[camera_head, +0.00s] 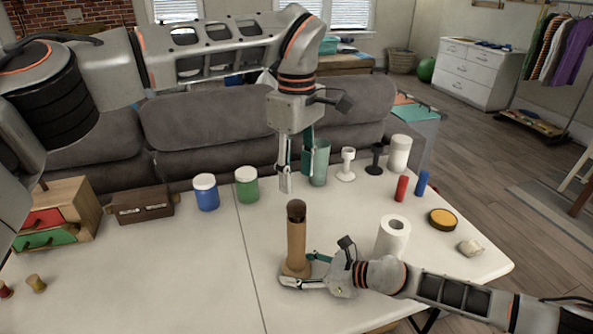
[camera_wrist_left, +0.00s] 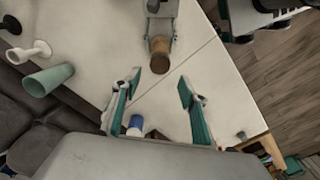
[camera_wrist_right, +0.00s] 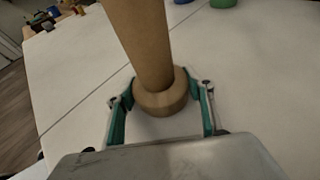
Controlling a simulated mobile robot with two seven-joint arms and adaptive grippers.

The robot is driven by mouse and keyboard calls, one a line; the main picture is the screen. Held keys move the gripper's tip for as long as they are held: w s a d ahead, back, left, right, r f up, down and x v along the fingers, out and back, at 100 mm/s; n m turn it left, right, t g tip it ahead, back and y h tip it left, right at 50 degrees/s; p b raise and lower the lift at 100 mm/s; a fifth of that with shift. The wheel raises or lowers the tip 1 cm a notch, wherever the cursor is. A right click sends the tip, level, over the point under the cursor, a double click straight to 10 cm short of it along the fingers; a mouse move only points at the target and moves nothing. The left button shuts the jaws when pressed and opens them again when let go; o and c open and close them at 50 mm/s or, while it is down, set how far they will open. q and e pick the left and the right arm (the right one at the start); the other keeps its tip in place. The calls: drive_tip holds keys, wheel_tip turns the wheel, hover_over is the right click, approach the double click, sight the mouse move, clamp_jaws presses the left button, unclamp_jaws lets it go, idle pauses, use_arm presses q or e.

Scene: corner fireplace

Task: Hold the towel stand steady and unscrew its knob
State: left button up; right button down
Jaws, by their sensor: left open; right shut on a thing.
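The towel stand (camera_head: 297,245) is an upright brown wooden post on a round base, standing on the white table. Its darker knob (camera_head: 296,208) is on top; the left wrist view shows the knob (camera_wrist_left: 160,46) from above. My right gripper (camera_head: 303,271) is low at the base, shut on it; in the right wrist view its fingers are on both sides of the round base (camera_wrist_right: 162,98). My left gripper (camera_head: 295,178) is above and behind the stand, pointing down, open and empty. In the left wrist view its fingers (camera_wrist_left: 160,90) are spread, with the knob beyond them.
A white paper roll (camera_head: 393,238) stands right of the post, near my right arm. A green cup (camera_head: 319,163) is close behind my left gripper. The table's front left is mostly clear.

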sight(297, 203)
use_arm(q)
drive_tip(key=shift+m, duration=1.2)
drive_tip(key=shift+f, duration=4)
